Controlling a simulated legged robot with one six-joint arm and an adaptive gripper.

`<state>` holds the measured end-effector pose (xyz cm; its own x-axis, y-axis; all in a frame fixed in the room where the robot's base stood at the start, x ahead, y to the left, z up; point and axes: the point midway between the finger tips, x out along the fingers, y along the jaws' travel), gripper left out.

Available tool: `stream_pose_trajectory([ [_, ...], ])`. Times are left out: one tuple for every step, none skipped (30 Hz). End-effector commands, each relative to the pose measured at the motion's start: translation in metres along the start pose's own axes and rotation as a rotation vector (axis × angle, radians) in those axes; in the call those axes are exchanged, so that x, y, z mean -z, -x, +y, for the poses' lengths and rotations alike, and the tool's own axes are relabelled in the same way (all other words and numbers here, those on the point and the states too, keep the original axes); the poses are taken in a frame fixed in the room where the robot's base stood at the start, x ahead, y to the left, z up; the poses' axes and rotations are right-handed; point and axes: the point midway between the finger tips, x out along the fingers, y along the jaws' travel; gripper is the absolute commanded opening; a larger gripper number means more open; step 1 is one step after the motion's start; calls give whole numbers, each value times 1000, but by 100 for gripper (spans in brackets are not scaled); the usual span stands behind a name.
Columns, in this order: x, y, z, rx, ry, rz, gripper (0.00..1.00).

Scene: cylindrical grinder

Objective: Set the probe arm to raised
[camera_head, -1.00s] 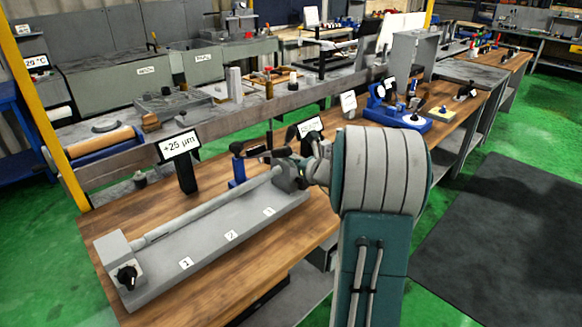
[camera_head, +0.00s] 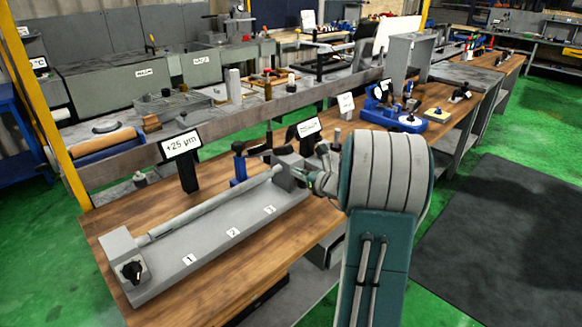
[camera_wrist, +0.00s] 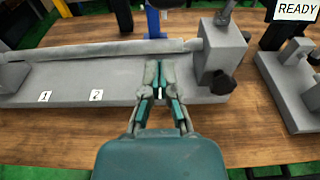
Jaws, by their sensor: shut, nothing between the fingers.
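A blue post (camera_head: 238,168) with a dark top stands behind the long grey shaft (camera_head: 205,205). A dark arm-like part shows to its right; I cannot tell surely whether it is the probe arm or how it is tilted. In the wrist view the blue post (camera_wrist: 153,20) is cut off by the top edge. The shaft lies between end blocks on a grey bed (camera_head: 225,240). My gripper (camera_wrist: 159,70) is shut and empty, over the bed in front of the shaft, left of the right end block (camera_wrist: 222,50) and its black knob (camera_wrist: 222,83).
A "+25 µm" display (camera_head: 181,146) stands behind the bed, and a "READY" sign (camera_wrist: 296,10) is at the wrist view's top right. Another grey fixture (camera_wrist: 290,85) stands right of the bed. The wooden bench (camera_wrist: 50,142) is clear in front.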

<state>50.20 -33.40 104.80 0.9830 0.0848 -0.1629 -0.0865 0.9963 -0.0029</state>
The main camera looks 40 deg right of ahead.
Motion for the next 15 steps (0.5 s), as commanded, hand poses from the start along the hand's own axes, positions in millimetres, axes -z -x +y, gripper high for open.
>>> stream_pose_trajectory([
  [1, 10, -1, 4, -3, 3, 0],
  [1, 15, -2, 4, -4, 4, 0],
  [1, 22, -3, 5, -5, 3, 0],
  [0, 28, -3, 5, -5, 3, 0],
  [0, 33, -3, 4, -5, 4, 0],
  [0, 41, -4, 6, -5, 5, 0],
  [-1, 46, -3, 5, -5, 4, 0],
  [-2, 52, -2, 4, -4, 4, 0],
  [-2, 58, -2, 4, -4, 5, 0],
  [-2, 63, -1, 4, -3, 5, 0],
  [-3, 67, -1, 4, -3, 5, 0],
  [-3, 71, -1, 3, -3, 6, 0],
  [-3, 74, 0, 3, -3, 6, 0],
  [-4, 76, 1, 2, -2, 6, 0],
  [-4, 78, 2, 2, -2, 5, 0],
])
